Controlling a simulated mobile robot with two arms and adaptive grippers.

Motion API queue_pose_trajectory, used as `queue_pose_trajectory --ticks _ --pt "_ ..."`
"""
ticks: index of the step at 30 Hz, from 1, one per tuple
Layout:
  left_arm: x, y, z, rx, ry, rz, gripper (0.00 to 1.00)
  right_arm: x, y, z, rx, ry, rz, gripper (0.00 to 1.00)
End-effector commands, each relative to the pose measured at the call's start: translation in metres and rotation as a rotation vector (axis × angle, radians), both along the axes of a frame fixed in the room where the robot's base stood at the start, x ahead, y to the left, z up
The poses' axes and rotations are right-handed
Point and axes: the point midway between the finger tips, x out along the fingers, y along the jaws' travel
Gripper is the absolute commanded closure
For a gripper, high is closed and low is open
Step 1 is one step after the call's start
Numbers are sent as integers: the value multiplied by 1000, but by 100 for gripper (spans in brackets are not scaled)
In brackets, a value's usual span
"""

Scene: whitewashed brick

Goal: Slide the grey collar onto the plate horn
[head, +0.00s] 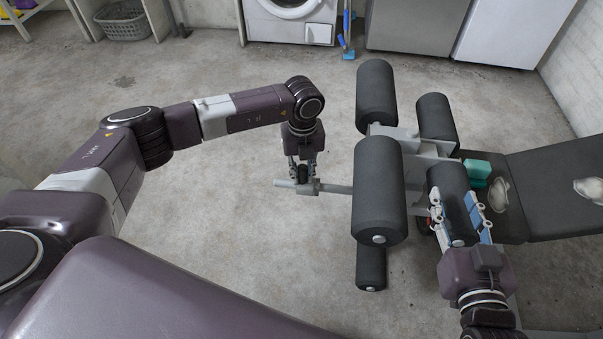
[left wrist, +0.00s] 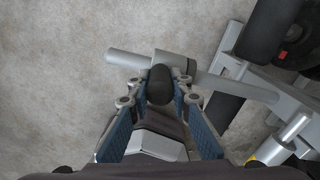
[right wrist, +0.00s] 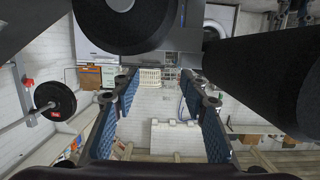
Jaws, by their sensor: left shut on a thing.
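The plate horn (head: 338,189) is a grey tube sticking out leftward from the weight bench's leg unit. The grey collar (head: 308,188), a short thicker ring with a black knob (left wrist: 160,85), appears to sit around the horn near its free end. A length of grey tube (left wrist: 125,59) shows beyond the collar in the left wrist view. My left gripper (head: 303,172) is shut on the collar at its knob, from above. The fingers hide part of the collar. My right gripper (head: 461,213) is open and empty, beside the roller pads; its fingers stand apart in the right wrist view (right wrist: 160,90).
Black roller pads (head: 378,190) stand close to the horn's right. The bench seat (head: 555,170) holds a teal block (head: 477,169) and pale lumps. A washing machine (head: 290,20) is at the back. The concrete floor left of the horn is clear.

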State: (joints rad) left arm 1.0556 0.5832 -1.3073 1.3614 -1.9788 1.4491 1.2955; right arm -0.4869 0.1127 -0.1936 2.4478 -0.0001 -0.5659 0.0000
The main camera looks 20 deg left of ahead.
Motion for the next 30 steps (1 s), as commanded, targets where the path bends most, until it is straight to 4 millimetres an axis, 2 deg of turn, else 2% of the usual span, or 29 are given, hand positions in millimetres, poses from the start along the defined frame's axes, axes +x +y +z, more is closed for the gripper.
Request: queue_pose_trajectory --ticks 1,6,17,20,30 --pt "0 0 1 0 -1 0 80 0 0 0 0 0 0 60" --pt "0 0 0 0 -1 0 62 0 0 0 0 0 0 60" --pt "0 0 4 0 0 0 61 1 1 1 1 -2 2 60" --pt "1 0 17 -2 -3 0 61 1 1 0 0 -1 1 60" --pt "1 0 87 -1 -4 -1 61 0 0 0 1 0 0 60"
